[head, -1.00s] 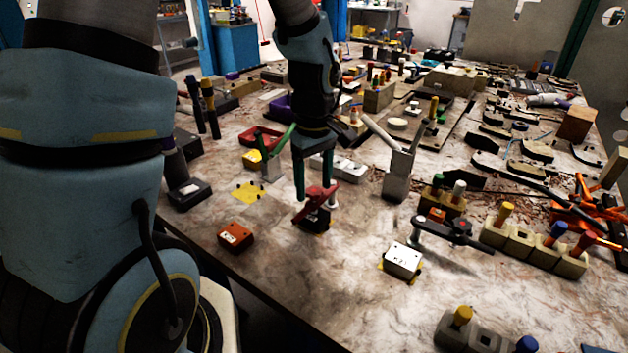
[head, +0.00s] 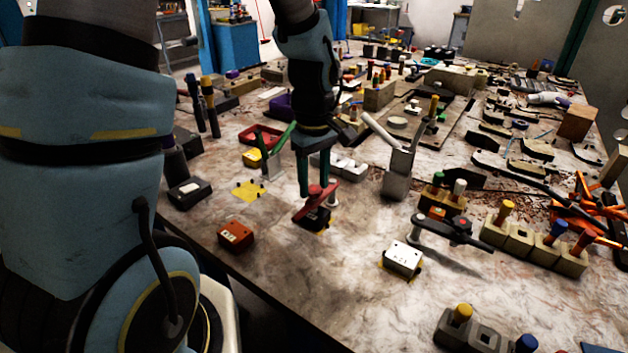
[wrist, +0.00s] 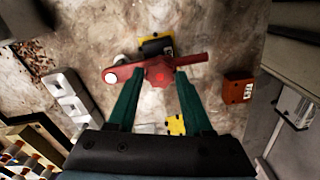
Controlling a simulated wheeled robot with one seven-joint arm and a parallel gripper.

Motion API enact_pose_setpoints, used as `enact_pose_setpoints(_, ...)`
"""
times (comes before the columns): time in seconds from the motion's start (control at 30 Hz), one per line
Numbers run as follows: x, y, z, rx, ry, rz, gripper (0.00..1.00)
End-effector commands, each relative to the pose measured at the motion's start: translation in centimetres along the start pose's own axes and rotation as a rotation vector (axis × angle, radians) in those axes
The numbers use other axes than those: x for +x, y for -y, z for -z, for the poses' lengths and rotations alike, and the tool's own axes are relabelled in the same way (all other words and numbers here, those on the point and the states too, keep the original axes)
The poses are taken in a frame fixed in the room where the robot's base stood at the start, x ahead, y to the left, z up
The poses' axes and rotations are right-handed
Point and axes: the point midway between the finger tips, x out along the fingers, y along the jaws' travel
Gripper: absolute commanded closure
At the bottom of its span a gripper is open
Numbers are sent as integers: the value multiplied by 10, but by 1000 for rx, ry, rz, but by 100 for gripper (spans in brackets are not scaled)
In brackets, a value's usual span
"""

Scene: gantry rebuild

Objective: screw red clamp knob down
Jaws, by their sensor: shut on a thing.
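The red clamp (head: 325,202) stands near the left part of the table, its red bar held on a pale post (head: 334,190). Its red knob (head: 315,190) sits between the green fingers of my gripper (head: 316,189). In the wrist view the knob (wrist: 157,76) shows between the two fingertips, and my gripper (wrist: 158,80) is shut on it from above. The red bar (wrist: 190,62) runs across behind the fingers. A dark block (head: 317,215) lies under the clamp on a yellow patch. The knob's lower end is hidden.
An orange-red block (head: 235,236) and a bare yellow patch (head: 250,191) lie to the left. A grey holder (head: 398,172) stands behind.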

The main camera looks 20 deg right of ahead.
Motion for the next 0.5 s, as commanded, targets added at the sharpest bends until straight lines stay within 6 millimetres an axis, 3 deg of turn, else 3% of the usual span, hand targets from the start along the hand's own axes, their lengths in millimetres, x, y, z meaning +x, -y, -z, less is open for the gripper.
enact_pose_setpoints(0.3,-1,0,0,279,0,0,100)
enact_pose_setpoints(0.5,-1,0,0,370,-1,-1,100)
